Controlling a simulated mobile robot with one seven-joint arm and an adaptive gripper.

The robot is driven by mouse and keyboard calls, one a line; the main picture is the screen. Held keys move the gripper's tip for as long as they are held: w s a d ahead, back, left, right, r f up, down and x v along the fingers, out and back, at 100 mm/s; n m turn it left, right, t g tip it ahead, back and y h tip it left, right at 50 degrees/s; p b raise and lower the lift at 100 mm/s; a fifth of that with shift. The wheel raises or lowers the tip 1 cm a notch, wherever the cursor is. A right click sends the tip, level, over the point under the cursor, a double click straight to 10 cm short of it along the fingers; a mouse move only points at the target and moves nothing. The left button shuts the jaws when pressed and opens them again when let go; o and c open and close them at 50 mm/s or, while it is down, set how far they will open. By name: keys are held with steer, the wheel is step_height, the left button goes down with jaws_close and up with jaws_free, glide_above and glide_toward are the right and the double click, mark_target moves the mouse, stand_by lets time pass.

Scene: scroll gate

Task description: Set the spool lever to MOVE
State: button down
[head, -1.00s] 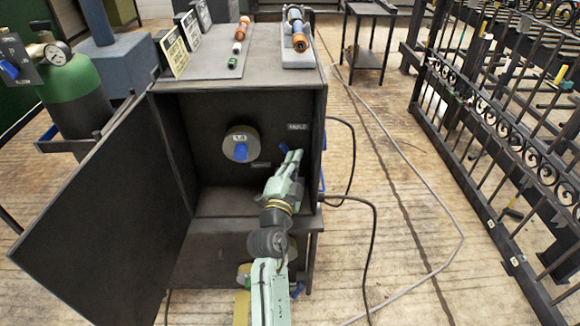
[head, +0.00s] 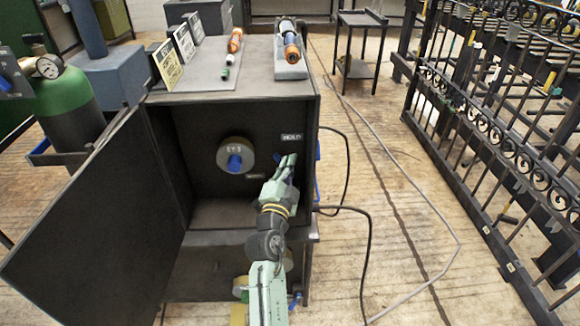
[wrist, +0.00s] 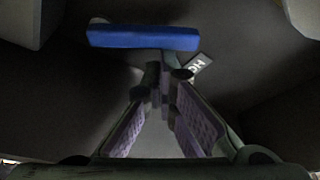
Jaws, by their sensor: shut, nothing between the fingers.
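The open black cabinet (head: 215,185) holds my gripper (head: 284,158) at the right of its back wall, below a label reading HOLD (head: 291,137). In the wrist view my gripper (wrist: 160,76) has its fingers drawn together at the tips, with nothing between them. A blue lever bar (wrist: 143,37) lies across the view just beyond the tips; contact cannot be told. In the head view only a bit of blue (head: 277,157) shows beside the fingers. Part of the HOLD label (wrist: 197,66) shows right of the tips. A second small label (head: 256,176) is unreadable.
A round dial with a blue knob (head: 235,156) is left of my gripper inside the cabinet. The cabinet door (head: 95,225) stands open to the left. Cables (head: 366,240) run along the right side. An iron gate (head: 500,150) stands at the right.

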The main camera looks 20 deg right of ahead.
steer(key=shift+a+f+n+b, duration=0.15)
steer(key=shift+a+n+b, duration=0.1)
steer(key=shift+n+b, duration=0.3)
steer(key=n+b, duration=0.1)
steer(key=a+n+t+b, duration=0.1)
steer(key=b, duration=0.1)
steer(key=shift+w+f+n+y, duration=0.2)
steer(key=shift+f+n+y, duration=0.05)
steer(key=shift+y, duration=0.05)
steer(key=shift+w+a+f+n+t+y, duration=0.1)
steer(key=shift+a+n+t+y, duration=0.25)
steer(key=shift+n, duration=0.6)
steer(key=shift+w+a+f+n+t+y, duration=0.15)
steer(key=shift+a+n+t+y, duration=0.2)
steer(key=shift+n, duration=0.65)
steer(key=shift+a+f+n+t+y, duration=0.15)
steer(key=shift+n+y, duration=0.25)
steer(key=shift+n, duration=0.55)
steer(key=v, duration=1.2)
steer(key=shift+s+f, duration=0.1)
